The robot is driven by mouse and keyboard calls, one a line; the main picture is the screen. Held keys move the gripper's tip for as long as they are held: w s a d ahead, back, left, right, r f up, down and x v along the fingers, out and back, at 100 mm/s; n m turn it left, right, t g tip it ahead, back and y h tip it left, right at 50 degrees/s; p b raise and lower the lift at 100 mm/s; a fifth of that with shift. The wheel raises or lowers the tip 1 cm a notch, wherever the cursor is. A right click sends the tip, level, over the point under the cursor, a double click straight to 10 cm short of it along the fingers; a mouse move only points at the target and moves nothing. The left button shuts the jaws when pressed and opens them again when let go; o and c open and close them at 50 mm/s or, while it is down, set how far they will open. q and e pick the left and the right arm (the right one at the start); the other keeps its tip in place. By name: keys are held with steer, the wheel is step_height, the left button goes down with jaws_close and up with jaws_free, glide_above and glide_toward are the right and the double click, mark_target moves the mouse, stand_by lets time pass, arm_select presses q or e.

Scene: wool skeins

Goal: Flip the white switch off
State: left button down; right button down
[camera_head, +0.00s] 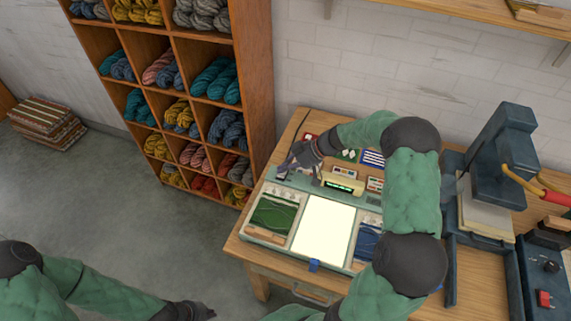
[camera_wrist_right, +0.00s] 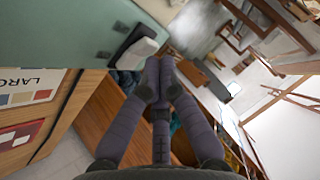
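The white switch (camera_wrist_right: 139,53) shows in the right wrist view as a pale rocker in a dark frame on a green panel. My right gripper (camera_head: 284,169) reaches over the back left of the workstation in the head view. In the wrist view its fingers (camera_wrist_right: 158,68) are together with nothing between them, and their tips are right beside the switch; I cannot tell if they touch it. In the head view I cannot make out the switch near the gripper. A bright white panel (camera_head: 324,230) glows on the workstation. My left gripper (camera_head: 198,311) is low at the bottom edge, its fingers unclear.
The green workstation (camera_head: 262,238) lies on a wooden table (camera_head: 240,245), with a small green-lit display (camera_head: 341,187). A wooden shelf (camera_head: 255,90) of wool skeins stands close behind left. A dark press (camera_head: 503,150) stands to the right. Open floor (camera_head: 130,215) lies to the left.

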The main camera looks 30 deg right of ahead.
steer(key=b, duration=0.2)
steer(key=f+b, duration=0.1)
steer(key=b, duration=0.1)
steer(key=shift+s+a+n+t+h, duration=0.2)
steer(key=shift+a+n+t+h, duration=0.1)
steer(key=shift+t+h, duration=0.1)
steer(key=shift+r, duration=0.15)
steer(key=shift+w+d, duration=0.1)
steer(key=shift+d, duration=0.05)
steer(key=shift+w+d+b, duration=0.4)
steer(key=shift+d, duration=0.15)
